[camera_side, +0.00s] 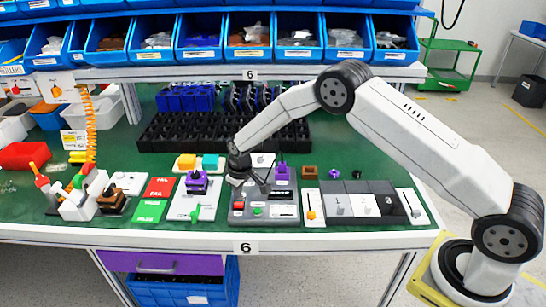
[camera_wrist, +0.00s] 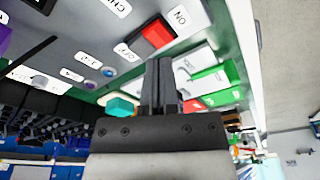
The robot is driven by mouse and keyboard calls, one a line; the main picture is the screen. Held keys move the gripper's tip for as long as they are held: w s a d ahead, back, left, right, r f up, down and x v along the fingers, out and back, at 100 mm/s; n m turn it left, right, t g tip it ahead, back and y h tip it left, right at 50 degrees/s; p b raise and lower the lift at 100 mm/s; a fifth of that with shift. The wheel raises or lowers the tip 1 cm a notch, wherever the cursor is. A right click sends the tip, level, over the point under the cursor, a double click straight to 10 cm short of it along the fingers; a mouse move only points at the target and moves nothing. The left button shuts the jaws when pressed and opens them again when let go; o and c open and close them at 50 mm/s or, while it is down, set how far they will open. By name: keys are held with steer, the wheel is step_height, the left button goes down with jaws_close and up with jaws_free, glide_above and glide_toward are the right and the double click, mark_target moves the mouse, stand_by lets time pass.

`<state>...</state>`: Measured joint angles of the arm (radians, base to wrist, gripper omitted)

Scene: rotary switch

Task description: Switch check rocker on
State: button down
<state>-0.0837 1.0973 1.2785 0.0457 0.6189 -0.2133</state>
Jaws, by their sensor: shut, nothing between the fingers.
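The check rocker is a red switch (camera_wrist: 157,34) on a grey panel (camera_wrist: 75,30) in the wrist view, between an "ON" label (camera_wrist: 178,17) and an "OFF" label (camera_wrist: 125,52). In the side view, a small red part (camera_side: 239,205) at the left of the grey panel (camera_side: 236,217) looks like this rocker. My gripper (camera_side: 250,185) is over that panel, pointing down. In the wrist view my gripper's fingers (camera_wrist: 160,65) are together and empty, with their tips just below the rocker in the picture. I cannot tell whether they touch it.
A white board with a green handle (camera_side: 196,212) and purple block (camera_side: 196,183) stands left of the panel. A cyan block (camera_side: 210,161) lies behind. A board with a yellow-orange slider (camera_side: 311,213) is to the right. Black racks (camera_side: 180,135) stand at the back.

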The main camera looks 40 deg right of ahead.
mark_target(242, 206)
steer(key=shift+r, duration=2.05)
steer(key=s+d+r+m, duration=0.1)
steer(key=s+r, duration=0.3)
steer(key=s, duration=0.6)
steer(key=s+d+r+m, duration=0.1)
steer(key=s+d+r, duration=0.1)
steer(key=s, duration=0.7)
steer(key=s+d+r+m, duration=0.1)
steer(key=s+r, duration=0.4)
steer(key=s, duration=0.5)
steer(key=shift+s+d+r+t, duration=0.3)
steer(key=shift+d+t, duration=0.1)
steer(key=shift+d, duration=0.25)
